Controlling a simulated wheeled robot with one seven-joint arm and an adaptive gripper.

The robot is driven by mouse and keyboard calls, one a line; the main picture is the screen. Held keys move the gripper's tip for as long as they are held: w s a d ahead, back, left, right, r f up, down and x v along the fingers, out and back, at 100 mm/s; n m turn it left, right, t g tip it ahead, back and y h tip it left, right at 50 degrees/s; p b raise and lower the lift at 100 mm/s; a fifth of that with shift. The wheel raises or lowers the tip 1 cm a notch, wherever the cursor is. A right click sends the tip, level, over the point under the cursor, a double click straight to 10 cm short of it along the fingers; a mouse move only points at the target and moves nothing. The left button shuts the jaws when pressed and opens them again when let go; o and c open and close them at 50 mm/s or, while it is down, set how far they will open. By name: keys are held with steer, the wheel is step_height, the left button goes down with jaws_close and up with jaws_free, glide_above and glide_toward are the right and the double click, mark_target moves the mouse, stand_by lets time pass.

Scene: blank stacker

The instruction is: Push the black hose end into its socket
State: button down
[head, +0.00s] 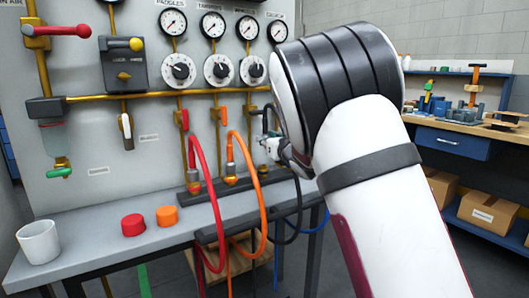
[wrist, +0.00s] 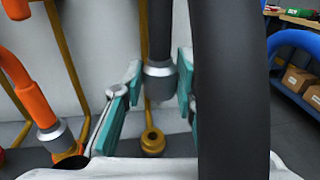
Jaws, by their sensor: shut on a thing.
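My gripper (wrist: 158,84) is shut on the black hose end, with one teal finger on each side. The hose end (wrist: 160,70) is dark with a grey collar at its lower tip and looks about upright. A brass socket (wrist: 153,142) with a round opening shows below the collar; a gap shows between them in the wrist view. In the head view my gripper (head: 270,146) is near the panel, right of the orange hose, partly hidden by my arm. The black hose (head: 298,200) hangs below it. The socket is not clear in the head view.
The orange hose (head: 252,180) and red hose (head: 207,170) stand in fittings close on the left. The black hose's loop (wrist: 232,90) crosses the wrist view in front. A white mug (head: 39,242), red cap (head: 133,225) and orange cap (head: 167,216) sit on the bench.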

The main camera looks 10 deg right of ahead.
steer(key=shift+a+r+y+b, duration=0.2)
steer(key=shift+a+y+b, duration=0.2)
steer(key=shift+y, duration=0.1)
steer(key=shift+f+b, duration=0.6)
steer(key=shift+f, duration=1.8)
steer(key=shift+s+f+b, duration=0.15)
steer(key=shift+f+b, duration=0.95)
steer(key=shift+b, duration=1.5)
stand_by(0.9)
stand_by(0.5)
steer(key=c, duration=1.2)
jaws_free()
steer(key=v, duration=1.2)
steer(key=shift+f, duration=0.1)
